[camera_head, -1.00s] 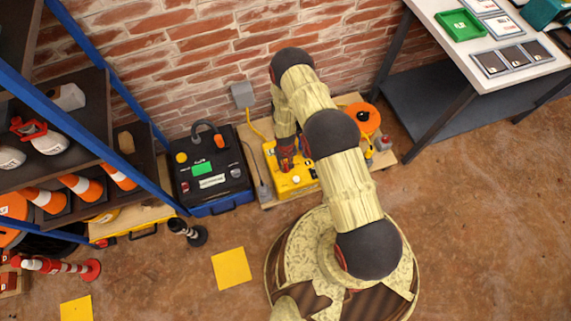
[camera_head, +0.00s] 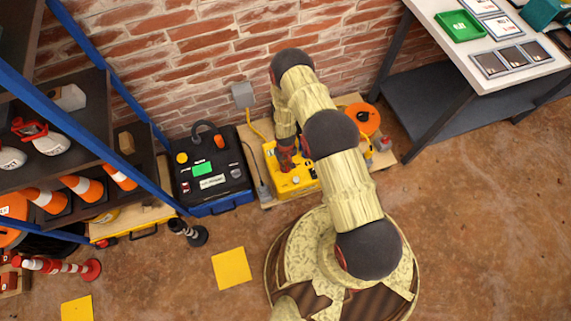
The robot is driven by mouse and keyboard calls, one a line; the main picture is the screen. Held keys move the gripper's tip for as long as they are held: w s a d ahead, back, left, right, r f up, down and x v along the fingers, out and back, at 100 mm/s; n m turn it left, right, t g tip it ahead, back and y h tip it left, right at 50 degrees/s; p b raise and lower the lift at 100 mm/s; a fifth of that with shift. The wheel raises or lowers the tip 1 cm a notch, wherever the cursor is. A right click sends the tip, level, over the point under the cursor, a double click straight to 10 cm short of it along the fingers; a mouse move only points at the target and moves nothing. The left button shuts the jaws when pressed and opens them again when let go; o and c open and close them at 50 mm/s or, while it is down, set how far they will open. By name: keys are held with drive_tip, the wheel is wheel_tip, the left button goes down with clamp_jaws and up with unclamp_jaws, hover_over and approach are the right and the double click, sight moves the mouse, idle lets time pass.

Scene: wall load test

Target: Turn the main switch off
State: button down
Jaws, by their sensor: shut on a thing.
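A yellow control box (camera_head: 297,185) stands on a low wooden board against the brick wall. It has small dark buttons and a pale round knob on its top. My gripper (camera_head: 286,167) points down onto the left part of the box top and is shut on what appears to be its main switch. The fingers and my arm cover the switch, so its position cannot be told.
A black and blue case (camera_head: 212,172) with a green display stands left of the box. An orange reel (camera_head: 362,119) is to the right. A grey wall box (camera_head: 243,95) has a yellow cable. A blue-framed shelf (camera_head: 120,155) bounds the left.

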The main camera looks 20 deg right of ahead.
drive_tip(key=n+p, duration=0.1)
drive_tip(key=n, duration=0.7)
drive_tip(key=shift+n+p, duration=0.3)
drive_tip(key=shift+p, duration=0.1)
drive_tip(key=n, duration=0.4)
drive_tip(key=shift+n, duration=2.3)
drive_tip(key=c, duration=1.8)
unclamp_jaws()
drive_tip(key=shift+c, duration=0.2)
drive_tip(key=shift+r, duration=0.1)
